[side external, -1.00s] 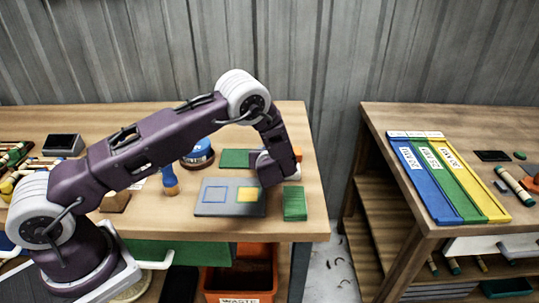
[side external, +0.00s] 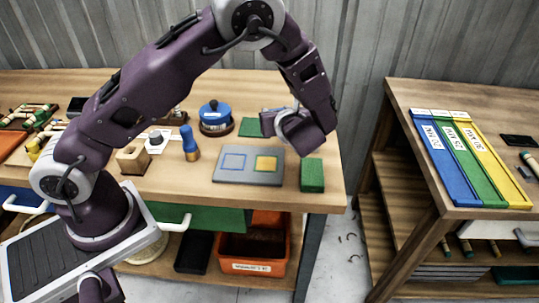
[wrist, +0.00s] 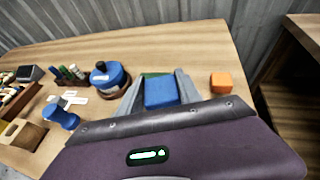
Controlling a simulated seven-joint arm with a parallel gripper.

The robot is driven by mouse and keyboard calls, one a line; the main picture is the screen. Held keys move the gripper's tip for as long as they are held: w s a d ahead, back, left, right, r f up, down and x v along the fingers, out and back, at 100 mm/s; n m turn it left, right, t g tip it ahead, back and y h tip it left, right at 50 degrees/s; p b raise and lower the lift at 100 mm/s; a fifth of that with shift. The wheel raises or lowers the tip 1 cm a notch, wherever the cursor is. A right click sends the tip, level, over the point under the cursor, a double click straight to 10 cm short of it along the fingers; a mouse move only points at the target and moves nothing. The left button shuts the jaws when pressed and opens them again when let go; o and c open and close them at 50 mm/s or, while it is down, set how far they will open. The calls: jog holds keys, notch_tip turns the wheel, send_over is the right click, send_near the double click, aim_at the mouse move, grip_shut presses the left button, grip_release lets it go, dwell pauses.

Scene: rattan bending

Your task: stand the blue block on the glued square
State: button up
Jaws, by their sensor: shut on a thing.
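The blue block (wrist: 160,93) is between the two grey fingers of my gripper (wrist: 158,84) in the wrist view. In the side external view, my gripper (side external: 272,122) is above the table, behind the grey plate; the block is hard to make out there. The grey plate (side external: 222,175) lies flat on the table. Which one is glued I cannot tell for sure. Neither has a block on it.
A green block (side external: 312,175) stands just right of the plate. A blue-topped round pot (side external: 215,117) and a blue-handled tool (side external: 190,143) stand to its left. An orange block (wrist: 221,82) is right of my gripper in the wrist view. A green mat (side external: 250,127) lies behind the plate.

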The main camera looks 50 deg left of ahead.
jog(key=n+g, duration=0.1)
jog(key=g, duration=0.1)
send_over(266, 162)
jog(key=shift+y, duration=0.4)
notch_tip(266, 162, down, 10)
jog(key=shift+r, duration=0.25)
jog(key=shift+s+t, duration=0.1)
jog(key=shift+t, duration=0.2)
jog(key=o, duration=1.3)
jog(key=shift+f, duration=0.1)
jog(key=shift+o, duration=0.2)
